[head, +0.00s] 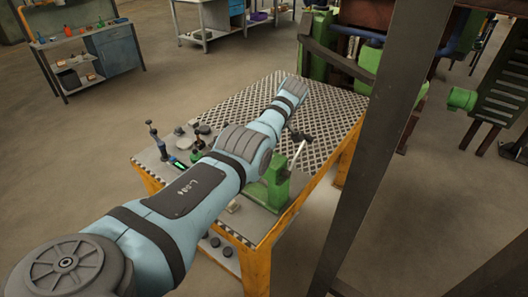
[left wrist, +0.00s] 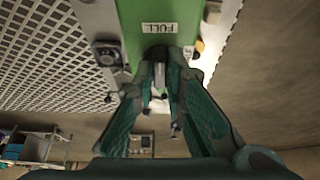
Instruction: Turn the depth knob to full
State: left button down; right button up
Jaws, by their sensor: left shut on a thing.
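A green panel (left wrist: 150,12) with a white "FULL" label (left wrist: 160,28), which reads upside down, shows at the top of the left wrist view. My left gripper (left wrist: 160,58) has its two fingers brought together below the label, around a pale grey knob or handle piece (left wrist: 160,76). The fingers hide most of that piece, so I cannot tell its turn. In the head view a green stand (head: 271,190) with a pale slanted lever (head: 298,156) is on the table's front right corner. My left gripper (head: 299,135) shows small and dark there, near the lever's top. My right gripper is not in view.
The table (head: 236,108) has a perforated top and orange legs. Dark-knobbed levers (head: 154,137) stand at its left corner. A dark post (head: 375,150) rises at right. A workbench (head: 100,42) and green machinery (head: 317,45) are behind. The left floor is open.

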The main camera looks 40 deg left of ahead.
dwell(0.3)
pick_arm(q)
jog(key=c, duration=1.6)
grip_release()
jog(key=shift+c, duration=0.2)
jog(key=shift+r, duration=0.1)
jog(key=v, duration=1.2)
jog(key=shift+w+a, duration=0.1)
